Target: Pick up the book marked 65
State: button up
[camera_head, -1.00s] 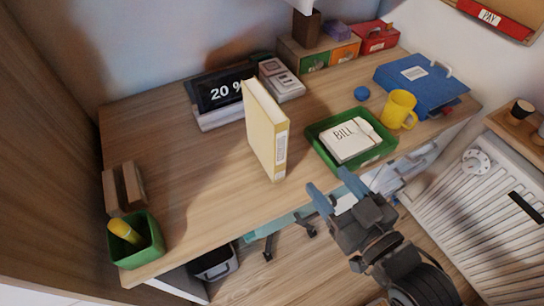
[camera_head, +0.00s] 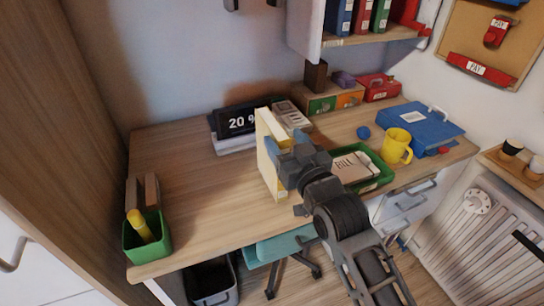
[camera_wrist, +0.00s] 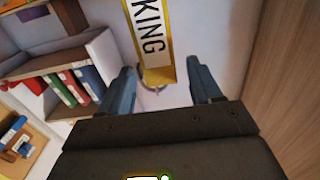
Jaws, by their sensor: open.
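A yellow book (camera_head: 264,165) stands upright on the desk, left of the green tray. My gripper (camera_head: 281,158) is open in front of its right side and hides part of it. I cannot tell from the head view whether the fingers touch the book. In the wrist view, my two blue fingers (camera_wrist: 161,72) are spread apart. A yellow-edged face with a white label reading "KING" (camera_wrist: 151,35) shows between and beyond them, cut off at the top. I cannot tell for sure that it is the same book. No number 65 is readable.
The green tray (camera_head: 383,162) with a BILL paper is partly behind my arm. A "20 %" display (camera_head: 240,123) stands behind the book. A yellow mug (camera_head: 396,145) and blue folder (camera_head: 420,125) are at right. A shelf (camera_head: 370,35) overhangs the back. The desk's left middle is clear.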

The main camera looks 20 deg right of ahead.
aim_at(276, 127)
jog(key=shift+w+a+p, duration=0.1)
jog(key=shift+w+p, duration=0.35)
jog(key=shift+w, duration=2.25)
grip_shut()
jog(key=shift+r, duration=0.1)
